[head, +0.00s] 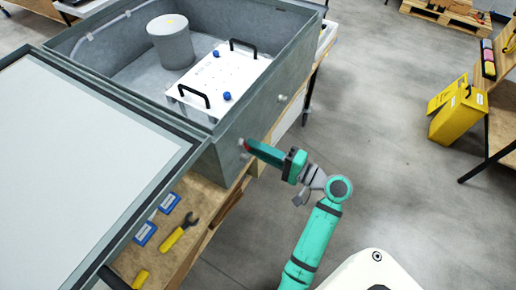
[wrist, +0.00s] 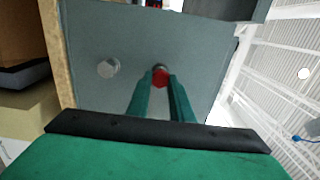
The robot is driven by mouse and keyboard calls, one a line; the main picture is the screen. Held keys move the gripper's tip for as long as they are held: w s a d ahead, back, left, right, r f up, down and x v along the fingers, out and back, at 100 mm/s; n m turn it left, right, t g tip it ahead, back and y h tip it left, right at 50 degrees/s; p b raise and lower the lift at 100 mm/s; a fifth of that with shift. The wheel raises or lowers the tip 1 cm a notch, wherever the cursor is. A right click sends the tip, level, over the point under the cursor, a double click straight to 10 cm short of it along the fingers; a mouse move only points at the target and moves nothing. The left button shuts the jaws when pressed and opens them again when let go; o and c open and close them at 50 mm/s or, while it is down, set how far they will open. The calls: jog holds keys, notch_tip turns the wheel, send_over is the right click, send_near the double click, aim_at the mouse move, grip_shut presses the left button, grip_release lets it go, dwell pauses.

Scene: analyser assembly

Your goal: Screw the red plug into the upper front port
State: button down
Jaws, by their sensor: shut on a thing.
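The red plug (wrist: 160,79) sits between my fingertips at the side wall of the grey analyser box (head: 226,150). My gripper (head: 248,147) reaches in from the right, shut on the plug, near the box's front corner. In the wrist view the plug's red head shows between the two green fingers, with a dark ring at its far end against the wall. The port behind it is hidden, so I cannot tell how deep the plug sits. A silver round fitting (wrist: 108,68) is on the same wall, to the left of the plug.
The box is open, with a grey cylinder (head: 171,42) and a white unit with black handles (head: 213,77) inside. Its lid (head: 80,150) spreads left. A small fitting (head: 282,98) sticks out further back on the wall. A wrench (head: 180,232) lies on the wooden bench.

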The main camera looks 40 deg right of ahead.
jog(key=shift+w+a, duration=0.15)
jog(key=shift+w, duration=0.2)
dwell(0.7)
jog(key=c, duration=2.4)
grip_release()
jog(key=shift+c, duration=0.2)
grip_shut()
jog(key=m, duration=2.4)
jog(key=shift+a, duration=0.15)
jog(key=o, duration=0.8)
grip_release()
jog(key=shift+c, duration=0.2)
